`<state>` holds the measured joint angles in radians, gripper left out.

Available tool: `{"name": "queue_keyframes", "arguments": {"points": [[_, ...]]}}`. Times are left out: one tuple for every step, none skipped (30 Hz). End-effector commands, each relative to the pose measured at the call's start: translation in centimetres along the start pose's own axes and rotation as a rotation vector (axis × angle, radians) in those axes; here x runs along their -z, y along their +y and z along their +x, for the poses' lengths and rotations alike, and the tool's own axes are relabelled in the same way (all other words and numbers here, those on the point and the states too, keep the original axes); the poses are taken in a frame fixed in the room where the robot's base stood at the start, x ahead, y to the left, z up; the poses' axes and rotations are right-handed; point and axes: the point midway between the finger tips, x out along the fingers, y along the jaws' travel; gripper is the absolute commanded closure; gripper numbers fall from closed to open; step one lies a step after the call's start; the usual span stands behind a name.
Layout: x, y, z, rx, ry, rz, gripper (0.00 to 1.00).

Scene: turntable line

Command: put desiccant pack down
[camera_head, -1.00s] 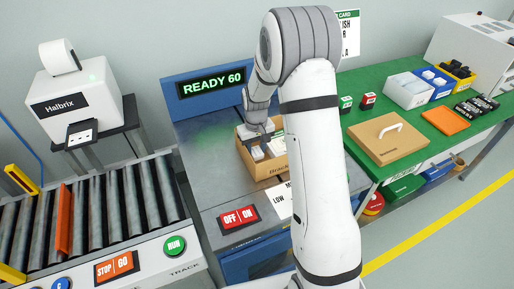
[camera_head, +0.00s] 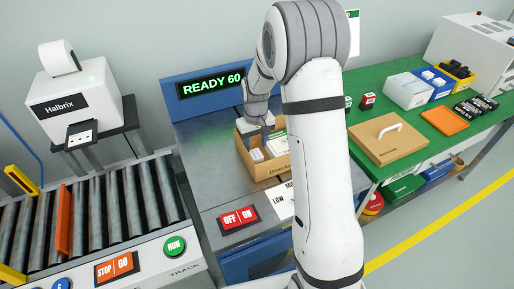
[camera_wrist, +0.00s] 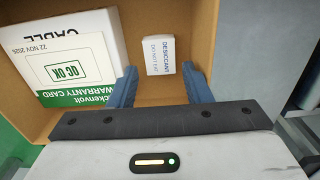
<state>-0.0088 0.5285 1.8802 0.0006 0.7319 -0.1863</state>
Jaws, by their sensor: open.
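The desiccant pack (camera_wrist: 160,55), a small white packet with blue print, lies on the floor of the open cardboard carton (camera_wrist: 150,98). In the head view it shows as a small white shape (camera_head: 257,155) inside the carton (camera_head: 272,169). My gripper (camera_wrist: 160,72) is open above the carton, with one blue finger on each side of the pack's near edge. A gap shows between each finger and the pack. In the head view my gripper (camera_head: 265,133) is over the carton's back part, its fingertips hard to make out.
The carton stands on a grey turntable bench with a READY 60 display (camera_head: 211,85) and an OFF/ON switch (camera_head: 238,217). A green table (camera_head: 400,105) is at right.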

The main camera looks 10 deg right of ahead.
Motion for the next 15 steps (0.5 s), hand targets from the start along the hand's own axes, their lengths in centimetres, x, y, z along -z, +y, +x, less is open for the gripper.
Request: {"name": "queue_keyframes", "arguments": {"points": [[0.1, 0.0, -1.4, -0.001, 0.006, 0.000, 0.56], [0.1, 0.0, -2.1, -0.001, 0.004, 0.000, 0.56], [0.1, 0.0, -3.1, -0.001, 0.006, 0.000, 0.56], [0.1, 0.0, -3.7, -0.001, 0.005, 0.000, 0.56], [0.1, 0.0, -4.4, -0.001, 0.005, 0.000, 0.56], [0.1, 0.0, -5.2, -0.001, 0.005, -0.001, 0.56], [0.1, 0.0, -5.8, -0.001, 0.004, -0.001, 0.56], [0.0, 0.0, -6.3, -0.001, 0.003, -0.001, 0.56], [0.1, 0.0, -7.0, -0.001, 0.004, -0.001, 0.56], [0.1, 0.0, -7.4, -0.001, 0.003, -0.001, 0.56], [0.1, 0.0, -7.8, -0.001, 0.003, -0.001, 0.56], [0.1, 0.0, -8.2, 0.000, 0.002, -0.001, 0.56], [0.0, -0.1, -8.4, 0.000, 0.001, -0.001, 0.56], [0.0, -0.1, -8.7, 0.000, 0.000, -0.001, 0.56], [0.0, -0.1, -8.9, 0.000, 0.001, -0.001, 0.56]]}}
